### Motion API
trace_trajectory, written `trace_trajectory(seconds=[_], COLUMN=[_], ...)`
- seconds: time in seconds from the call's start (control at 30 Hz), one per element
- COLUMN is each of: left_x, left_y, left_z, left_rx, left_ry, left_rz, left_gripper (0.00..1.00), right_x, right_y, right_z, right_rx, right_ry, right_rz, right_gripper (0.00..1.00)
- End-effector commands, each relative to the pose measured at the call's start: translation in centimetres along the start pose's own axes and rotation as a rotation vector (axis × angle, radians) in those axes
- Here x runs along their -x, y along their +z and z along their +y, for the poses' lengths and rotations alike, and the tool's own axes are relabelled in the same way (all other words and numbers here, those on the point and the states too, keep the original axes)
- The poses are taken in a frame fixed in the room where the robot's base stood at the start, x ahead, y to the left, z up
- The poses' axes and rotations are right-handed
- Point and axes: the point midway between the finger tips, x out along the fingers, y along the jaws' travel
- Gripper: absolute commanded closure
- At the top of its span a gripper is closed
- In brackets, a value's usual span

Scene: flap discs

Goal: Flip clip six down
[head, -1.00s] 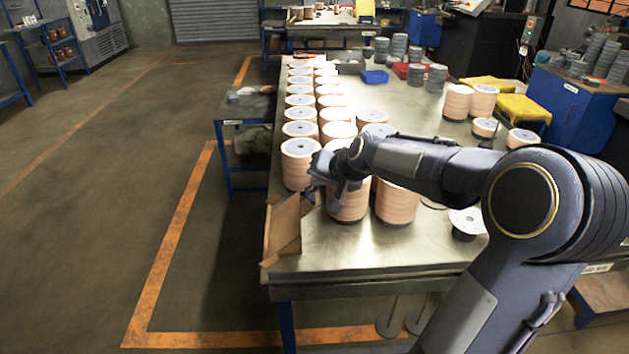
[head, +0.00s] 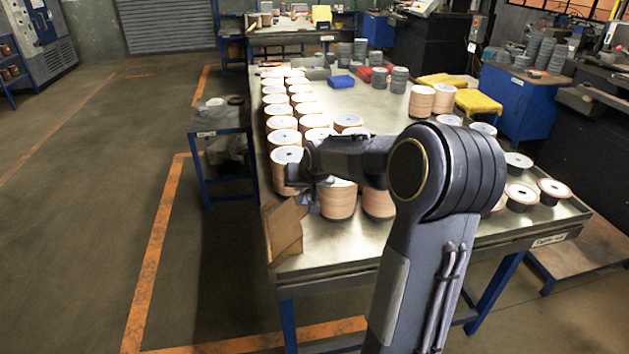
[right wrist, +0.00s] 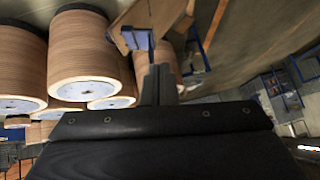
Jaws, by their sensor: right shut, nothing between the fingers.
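No clip marked as number six can be made out in either view. Copper-brown disc stacks with pale round tops stand in rows along the table's left side; one near stack (head: 285,170) is beside my right gripper (head: 311,190), and another (head: 338,201) is just right of it. In the right wrist view the shut, empty fingers (right wrist: 158,82) point toward a brown board (right wrist: 172,22) with a small bluish piece (right wrist: 136,39) at its edge. I cannot tell whether they touch it. My left gripper is not in view.
The brown board (head: 284,232) leans at the table's near left corner. The metal table (head: 350,250) is bare along its front. Single discs (head: 521,194) lie at the right. A small side table (head: 221,118) stands left.

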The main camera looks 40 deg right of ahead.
Motion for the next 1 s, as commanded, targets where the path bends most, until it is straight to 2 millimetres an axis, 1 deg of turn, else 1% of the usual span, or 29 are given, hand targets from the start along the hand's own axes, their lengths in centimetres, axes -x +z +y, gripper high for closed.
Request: trace_trajectory(seconds=[0.03, 0.2, 0.23, 0.43, 0.77, 1.0], left_x=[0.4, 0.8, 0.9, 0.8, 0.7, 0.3], left_y=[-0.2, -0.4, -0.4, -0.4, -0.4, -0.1], left_z=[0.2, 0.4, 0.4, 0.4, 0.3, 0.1], left_rx=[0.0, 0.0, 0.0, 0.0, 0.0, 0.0], left_ry=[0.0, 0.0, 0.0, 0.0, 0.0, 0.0], left_rz=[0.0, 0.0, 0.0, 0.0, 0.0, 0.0], left_gripper=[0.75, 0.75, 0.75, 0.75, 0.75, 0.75], right_x=[0.1, -0.3, -0.3, -0.8, -0.8, -1.0], right_y=[0.0, 0.2, 0.2, 0.6, 0.6, 0.7], right_z=[0.0, -0.4, -0.8, -1.2, -0.7, 0.3], right_rx=[-0.003, -0.005, 0.014, 0.078, 0.07, 0.068], right_ry=[-0.001, -0.003, 0.011, 0.094, 0.095, 0.096], right_rz=[-0.003, -0.002, -0.002, 0.0, 0.0, 0.0], right_gripper=[1.0, 1.0, 1.0, 1.0, 1.0, 1.0])
